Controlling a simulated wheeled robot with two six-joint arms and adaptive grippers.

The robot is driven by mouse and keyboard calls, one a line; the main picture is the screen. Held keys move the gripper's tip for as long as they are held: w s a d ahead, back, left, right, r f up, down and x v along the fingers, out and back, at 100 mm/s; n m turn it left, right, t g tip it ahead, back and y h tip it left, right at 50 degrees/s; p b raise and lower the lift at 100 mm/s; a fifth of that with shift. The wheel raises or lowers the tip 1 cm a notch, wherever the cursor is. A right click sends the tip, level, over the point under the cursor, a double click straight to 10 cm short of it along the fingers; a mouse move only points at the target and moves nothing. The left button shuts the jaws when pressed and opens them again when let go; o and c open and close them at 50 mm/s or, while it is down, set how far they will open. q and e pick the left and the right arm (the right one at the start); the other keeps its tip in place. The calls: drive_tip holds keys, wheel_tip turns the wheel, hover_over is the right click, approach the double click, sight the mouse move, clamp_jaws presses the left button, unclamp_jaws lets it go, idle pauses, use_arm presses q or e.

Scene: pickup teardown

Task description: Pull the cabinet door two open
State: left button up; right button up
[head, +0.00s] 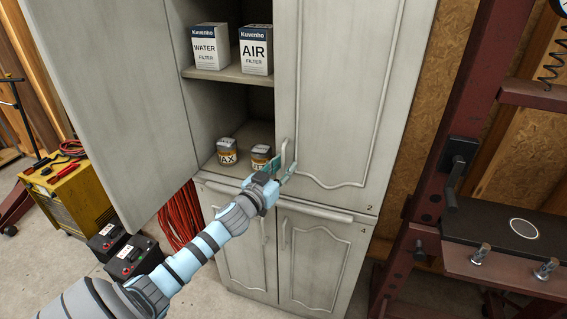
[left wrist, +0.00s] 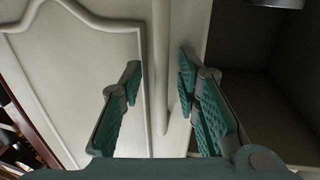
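Cabinet door two (head: 345,80) is the upper right grey door, and it is shut. Its vertical handle (head: 287,153) is near the door's left edge. My left gripper (head: 284,170) is at the lower end of this handle. In the left wrist view, the handle (left wrist: 161,60) runs between the two spread green fingers of the left gripper (left wrist: 160,80), with gaps on both sides. The left gripper is open. My right gripper is not in view.
The upper left door (head: 110,100) stands open, left of my arm. The open shelves hold a water filter box (head: 207,46), an air filter box (head: 256,50) and two small jars. A dark red press frame (head: 440,170) stands at the right. Black batteries (head: 130,260) sit on the floor.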

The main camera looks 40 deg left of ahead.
use_arm(q)
clamp_jaws()
drive_tip(key=shift+f, duration=0.1)
idle(0.4)
